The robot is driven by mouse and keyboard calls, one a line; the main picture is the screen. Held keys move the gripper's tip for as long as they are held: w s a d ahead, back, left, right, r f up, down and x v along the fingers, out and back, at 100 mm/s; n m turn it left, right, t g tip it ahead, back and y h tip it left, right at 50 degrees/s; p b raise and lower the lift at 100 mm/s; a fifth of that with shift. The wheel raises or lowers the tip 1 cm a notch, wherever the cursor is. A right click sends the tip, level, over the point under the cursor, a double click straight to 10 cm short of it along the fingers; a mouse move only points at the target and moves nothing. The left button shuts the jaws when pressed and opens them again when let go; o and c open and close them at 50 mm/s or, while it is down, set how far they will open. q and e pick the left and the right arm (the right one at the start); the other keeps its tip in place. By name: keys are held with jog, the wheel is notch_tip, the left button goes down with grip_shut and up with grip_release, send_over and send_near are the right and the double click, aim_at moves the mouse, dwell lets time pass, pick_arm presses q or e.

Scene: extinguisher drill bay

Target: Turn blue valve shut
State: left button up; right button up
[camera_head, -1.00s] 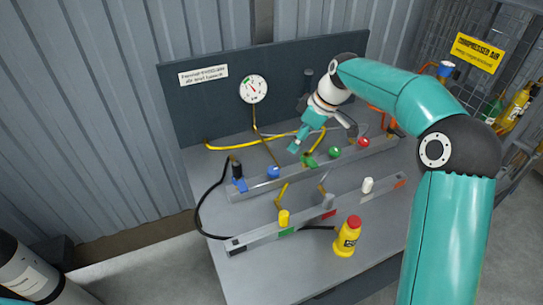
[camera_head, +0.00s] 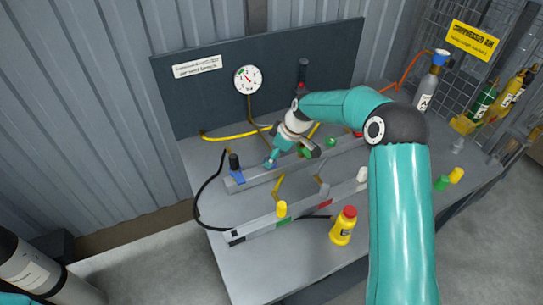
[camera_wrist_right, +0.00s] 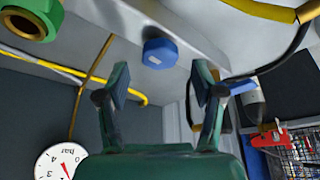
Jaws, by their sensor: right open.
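The blue valve (camera_head: 268,163) is a small round knob on the rear grey rail of the bench. In the right wrist view the blue knob (camera_wrist_right: 160,53) lies straight ahead, between and just beyond the fingertips. My right gripper (camera_wrist_right: 160,82) is open with nothing between its fingers. In the head view the right gripper (camera_head: 274,159) is right at the blue knob and partly hides it; contact cannot be told. My left gripper is not in view.
A pressure gauge (camera_head: 248,79) is on the back panel. The green valve (camera_head: 330,142) is right on the same rail. A front rail carries a yellow knob (camera_head: 282,209) and a white knob (camera_head: 362,174). A yellow bottle (camera_head: 343,226) stands in front. Hoses loop around the rails.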

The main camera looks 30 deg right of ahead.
jog(key=shift+x, duration=1.3)
jog(key=shift+c, duration=0.3)
jog(key=c, duration=1.1)
